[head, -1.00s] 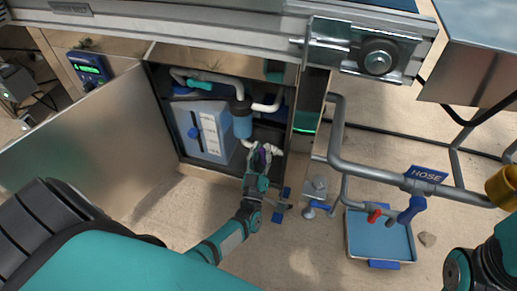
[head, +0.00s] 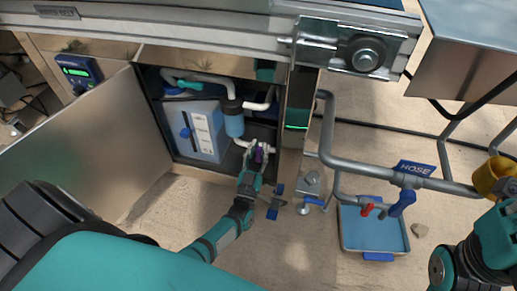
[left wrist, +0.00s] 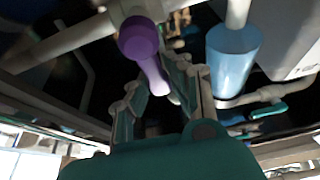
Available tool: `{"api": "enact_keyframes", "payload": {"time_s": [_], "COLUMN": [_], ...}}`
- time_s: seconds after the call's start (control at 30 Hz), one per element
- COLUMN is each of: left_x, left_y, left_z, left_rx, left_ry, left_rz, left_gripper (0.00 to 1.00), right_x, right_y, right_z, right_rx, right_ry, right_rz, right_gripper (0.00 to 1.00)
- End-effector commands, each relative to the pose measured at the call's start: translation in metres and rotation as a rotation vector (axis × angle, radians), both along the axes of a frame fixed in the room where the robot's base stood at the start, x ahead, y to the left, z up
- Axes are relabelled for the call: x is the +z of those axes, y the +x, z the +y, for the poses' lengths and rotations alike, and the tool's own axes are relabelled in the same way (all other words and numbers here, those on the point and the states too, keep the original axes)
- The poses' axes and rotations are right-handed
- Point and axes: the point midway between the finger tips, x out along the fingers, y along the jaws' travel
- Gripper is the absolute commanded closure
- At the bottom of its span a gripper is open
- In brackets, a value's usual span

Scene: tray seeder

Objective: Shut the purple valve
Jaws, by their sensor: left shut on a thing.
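The purple valve sits on a white pipe low in the open cabinet. In the left wrist view its round purple hub (left wrist: 138,38) is near the top, with the lever (left wrist: 153,76) angled down and to the right. In the head view the purple valve (head: 259,155) is small and partly covered by the gripper. My left gripper (head: 255,158) reaches into the cabinet from below. In the left wrist view the left gripper's fingers (left wrist: 158,78) stand on both sides of the lever and are shut on it.
The cabinet door (head: 85,145) stands open at the left. Inside are a tank (head: 200,130) and a blue filter cup (head: 234,122) close above the gripper. A metal post borders the cabinet's right side. A blue tray (head: 375,232) lies on the floor under the hose pipe.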

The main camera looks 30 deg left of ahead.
Motion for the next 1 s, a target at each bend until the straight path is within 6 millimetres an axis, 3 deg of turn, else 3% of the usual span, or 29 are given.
{"api": "enact_keyframes", "payload": {"time_s": [0.03,0.07,0.23,0.57,1.0], "left_x": [-0.001,-0.001,-0.001,-0.002,-0.027], "left_y": [0.0,0.0,0.0,-0.004,-0.061], "left_z": [-0.002,-0.002,-0.001,-0.001,-0.015], "left_rx": [-0.004,-0.004,-0.003,-0.001,-0.002], "left_ry": [0.001,0.001,0.0,-0.001,-0.001], "left_rz": [0.004,0.004,0.003,0.002,0.003], "left_gripper": [1.0,0.8,0.58,0.57,0.57], "right_x": [0.0,0.0,0.001,0.002,0.001], "right_y": [-0.001,-0.001,-0.001,0.0,0.0], "right_z": [0.0,0.0,0.0,0.0,0.0], "right_rx": [0.0,0.0,0.0,-0.001,-0.001], "right_ry": [0.0,0.001,0.0,-0.002,0.0], "right_rz": [-0.001,-0.002,-0.003,-0.01,-0.005], "right_gripper": [1.0,1.0,1.0,1.0,1.0]}}
